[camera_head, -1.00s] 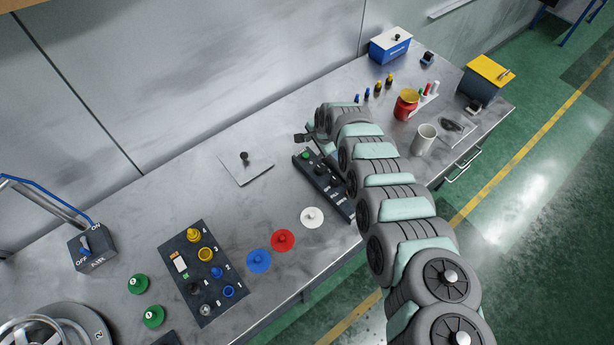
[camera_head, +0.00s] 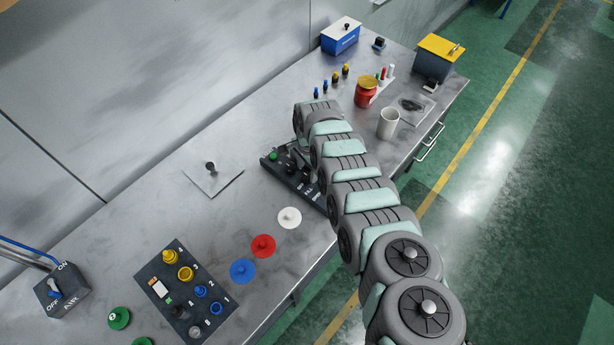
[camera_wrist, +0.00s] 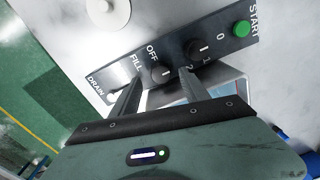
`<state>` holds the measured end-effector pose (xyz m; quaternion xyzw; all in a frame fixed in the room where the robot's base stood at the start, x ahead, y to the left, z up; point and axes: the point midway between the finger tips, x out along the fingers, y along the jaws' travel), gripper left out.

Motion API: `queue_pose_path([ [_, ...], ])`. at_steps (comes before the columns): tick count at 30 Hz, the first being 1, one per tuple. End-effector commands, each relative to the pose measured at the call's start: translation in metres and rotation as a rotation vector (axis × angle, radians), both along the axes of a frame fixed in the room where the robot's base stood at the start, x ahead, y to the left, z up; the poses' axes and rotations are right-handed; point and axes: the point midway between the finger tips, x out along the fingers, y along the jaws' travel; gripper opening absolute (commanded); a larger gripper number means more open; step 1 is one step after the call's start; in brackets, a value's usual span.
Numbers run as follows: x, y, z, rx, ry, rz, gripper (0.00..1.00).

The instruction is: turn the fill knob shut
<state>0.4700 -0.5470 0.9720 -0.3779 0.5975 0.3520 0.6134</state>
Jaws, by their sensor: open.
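The black control panel (camera_head: 315,196) lies on the bench in the head view, and my arm hides part of it. In the wrist view the panel (camera_wrist: 215,42) carries the dark round fill knob (camera_wrist: 163,73), beside the words FILL and OFF. A pale mark shows on the knob, but I cannot tell its exact setting. My gripper (camera_wrist: 160,80) is open, with one finger on each side of the fill knob in this view. I cannot tell whether the fingers touch it. In the head view my gripper is mostly hidden behind my arm.
Another knob (camera_wrist: 198,48), marked 0, 1, 2, and a green START button (camera_wrist: 242,29) sit along the panel; the DRAIN label is at its other end. A white disc (camera_head: 289,217) lies close by. A white mug (camera_head: 388,124) stands right of my arm.

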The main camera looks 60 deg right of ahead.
Motion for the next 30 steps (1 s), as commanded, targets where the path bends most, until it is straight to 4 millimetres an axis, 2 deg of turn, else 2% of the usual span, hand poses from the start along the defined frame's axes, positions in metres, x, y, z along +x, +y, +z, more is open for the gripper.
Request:
queue_pose_path([
  [1,0.001,0.002,-0.015,0.002,0.001,0.002,0.53],
  [6,0.001,0.0,-0.032,0.0,0.002,0.002,0.53],
  [19,0.001,0.0,-0.035,0.0,0.0,0.001,0.53],
  [30,0.001,-0.001,-0.035,0.0,0.0,0.001,0.22],
])
